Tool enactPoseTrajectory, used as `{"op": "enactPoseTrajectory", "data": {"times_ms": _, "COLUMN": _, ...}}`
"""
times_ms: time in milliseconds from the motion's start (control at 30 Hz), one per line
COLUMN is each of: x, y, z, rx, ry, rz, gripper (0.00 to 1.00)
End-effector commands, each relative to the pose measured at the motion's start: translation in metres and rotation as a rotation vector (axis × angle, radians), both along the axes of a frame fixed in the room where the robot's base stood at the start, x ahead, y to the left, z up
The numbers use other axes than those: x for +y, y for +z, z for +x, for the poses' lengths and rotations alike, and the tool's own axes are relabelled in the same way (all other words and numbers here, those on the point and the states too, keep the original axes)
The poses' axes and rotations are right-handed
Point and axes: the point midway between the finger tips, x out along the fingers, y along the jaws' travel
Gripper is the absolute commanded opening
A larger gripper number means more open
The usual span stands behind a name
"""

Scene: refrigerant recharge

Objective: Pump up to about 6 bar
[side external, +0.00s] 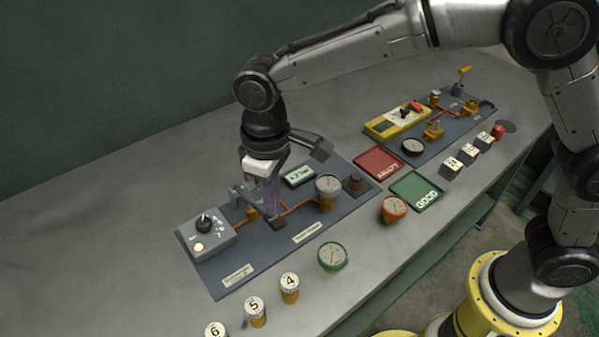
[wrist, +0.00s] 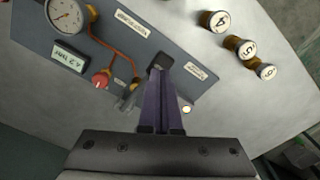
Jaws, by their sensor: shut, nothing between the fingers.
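A dark blue board (side external: 225,280) lies on the bench. A small display (side external: 299,176) on it seems to read about 4.2; it also shows in the wrist view (wrist: 70,58). A round dial gauge (side external: 328,184) stands on the copper pipe line and shows in the wrist view (wrist: 65,14); its needle is too small to read. A grey box (side external: 207,240) with a black knob and a lit lamp sits at the board's left end. My gripper (side external: 277,221) is shut and empty, pointing down low over the board. A dark piece is at its fingertips (wrist: 160,64); I cannot tell whether they touch the board.
Several numbered canisters (side external: 289,287) stand in front of the board. A green gauge (side external: 332,256) and an orange gauge (side external: 394,208) sit near the green GOOD tray (side external: 418,190) and the red tray (side external: 379,164). A second board (side external: 450,128) lies farther right. The bench at back left is clear.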

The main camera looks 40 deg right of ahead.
Motion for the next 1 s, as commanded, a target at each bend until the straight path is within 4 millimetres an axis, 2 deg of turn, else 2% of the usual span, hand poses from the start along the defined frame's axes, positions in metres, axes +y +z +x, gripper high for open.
{"op": "enactPoseTrajectory", "data": {"times_ms": 1000, "x": 0.0, "y": -0.04, "z": 0.001, "rx": 0.0, "ry": 0.0, "rz": -0.001, "gripper": 0.0}}
